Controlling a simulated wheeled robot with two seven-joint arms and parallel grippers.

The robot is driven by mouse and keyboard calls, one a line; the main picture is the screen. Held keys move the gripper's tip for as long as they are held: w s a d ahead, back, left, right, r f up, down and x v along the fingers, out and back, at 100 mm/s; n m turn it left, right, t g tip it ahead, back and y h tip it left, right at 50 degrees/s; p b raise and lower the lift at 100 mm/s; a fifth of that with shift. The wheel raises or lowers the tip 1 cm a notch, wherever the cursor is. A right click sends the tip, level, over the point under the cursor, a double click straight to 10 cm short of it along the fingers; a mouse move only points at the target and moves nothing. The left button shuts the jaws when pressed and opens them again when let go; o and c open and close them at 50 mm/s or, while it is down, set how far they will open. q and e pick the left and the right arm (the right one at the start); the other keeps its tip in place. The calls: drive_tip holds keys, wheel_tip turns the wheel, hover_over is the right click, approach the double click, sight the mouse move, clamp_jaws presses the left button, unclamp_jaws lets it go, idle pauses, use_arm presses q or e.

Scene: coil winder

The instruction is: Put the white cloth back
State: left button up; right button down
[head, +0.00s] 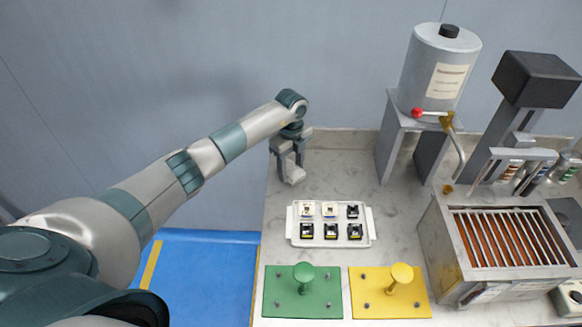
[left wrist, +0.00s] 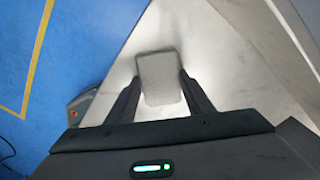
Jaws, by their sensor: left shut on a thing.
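My left gripper (head: 291,170) points down over the back left part of the table and is shut on the white cloth (head: 296,175). I cannot tell for sure whether the cloth touches the table top. My right gripper is not in view.
A white tray (head: 293,229) with several small black and white parts stands in front of the gripper. Green (head: 325,299) and yellow (head: 413,301) plates with knobs lie at the front. A grey tank (head: 437,70) on a stand and a slotted metal box (head: 445,240) stand to the right.

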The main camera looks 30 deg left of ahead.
use_arm(q)
drive_tip(key=shift+f, duration=0.15)
drive_tip(key=o, duration=1.1)
drive_tip(key=shift+o, duration=1)
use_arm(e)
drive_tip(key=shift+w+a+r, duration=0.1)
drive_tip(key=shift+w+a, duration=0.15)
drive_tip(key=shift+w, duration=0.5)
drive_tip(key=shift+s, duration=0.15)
